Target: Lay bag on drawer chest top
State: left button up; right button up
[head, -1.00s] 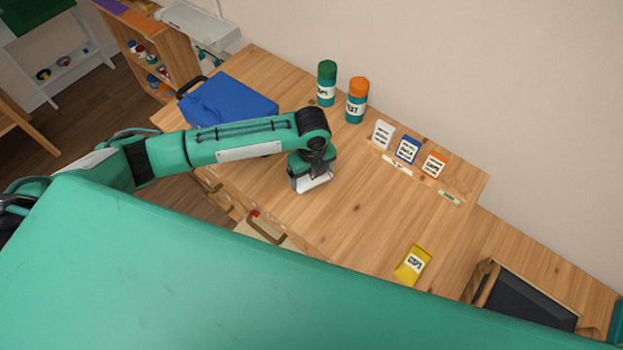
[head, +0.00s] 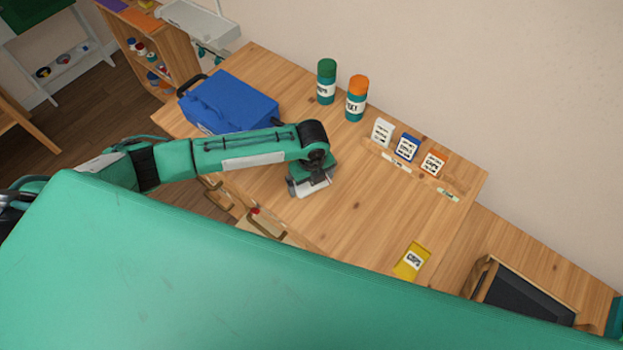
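A blue bag-like item (head: 232,101) with a black handle lies at the left end of the wooden drawer chest top (head: 345,220); its near side is partly hidden by my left arm. My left gripper (head: 312,190) points down over the middle of the chest top, to the right of the blue item and apart from it. Its fingertips are not clear, and I see no bag in it. My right gripper is not in view.
Green-capped (head: 326,82) and orange-capped (head: 356,98) bottles stand at the back. Several small labelled cards (head: 407,147) stand on the right. A yellow labelled item (head: 412,261) lies near the front right. The middle top is mostly clear.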

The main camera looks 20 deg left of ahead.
pick_arm(q)
notch_tip(320, 180, up, 12)
jog(key=b, duration=0.2)
jog(key=shift+r+b, duration=0.15)
jog(key=shift+b, duration=0.2)
dwell(0.4)
